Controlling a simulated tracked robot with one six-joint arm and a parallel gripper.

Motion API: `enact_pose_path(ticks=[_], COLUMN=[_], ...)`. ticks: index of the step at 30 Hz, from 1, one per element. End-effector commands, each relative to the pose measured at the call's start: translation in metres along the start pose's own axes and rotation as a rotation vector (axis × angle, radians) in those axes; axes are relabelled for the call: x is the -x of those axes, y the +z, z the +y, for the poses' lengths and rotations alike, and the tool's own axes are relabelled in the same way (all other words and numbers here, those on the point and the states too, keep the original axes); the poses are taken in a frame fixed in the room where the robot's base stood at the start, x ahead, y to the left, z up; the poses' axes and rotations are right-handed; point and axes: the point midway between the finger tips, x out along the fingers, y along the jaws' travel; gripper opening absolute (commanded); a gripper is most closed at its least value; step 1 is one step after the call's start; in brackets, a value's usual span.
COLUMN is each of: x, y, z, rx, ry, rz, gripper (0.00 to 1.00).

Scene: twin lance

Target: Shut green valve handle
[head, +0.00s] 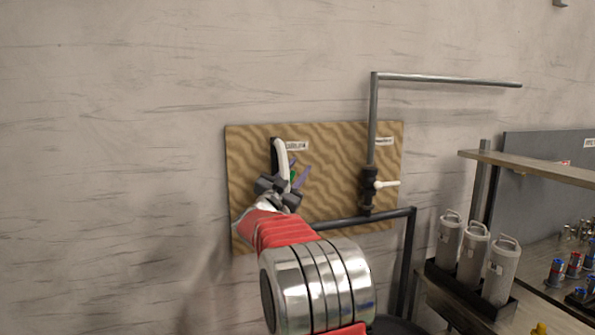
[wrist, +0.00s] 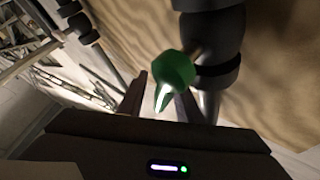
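The green valve handle (wrist: 175,68) sits on a dark pipe fitting (wrist: 215,45) in the wrist view, its narrow, pale-lit tip pointing down toward my gripper. My gripper (wrist: 160,95) has its two fingers apart, with the handle's tip showing between them; I cannot tell whether either finger touches it. In the head view, my gripper (head: 290,185) is at the left side of the wooden board (head: 335,150). Only a small bit of the green handle (head: 293,176) shows there, the rest hidden behind my gripper and wrist.
A second valve with a white handle (head: 386,184) is on the board's right side, on a vertical pipe (head: 373,120). A lower pipe (head: 360,219) runs across below. Grey canisters (head: 474,248) in a black rack and a shelf (head: 530,167) stand at right.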

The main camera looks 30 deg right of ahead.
Motion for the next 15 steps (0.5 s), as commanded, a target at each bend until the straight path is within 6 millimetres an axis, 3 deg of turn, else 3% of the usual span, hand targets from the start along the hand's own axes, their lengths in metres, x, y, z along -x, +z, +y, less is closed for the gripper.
enact_pose_path(ticks=[6, 15], x=[0.0003, 0.0006], y=[0.0002, 0.0002], z=[-0.0005, -0.0008], rx=[0.000, -0.001], ry=[-0.001, -0.001], rz=[0.000, 0.000], gripper=[0.30, 0.09])
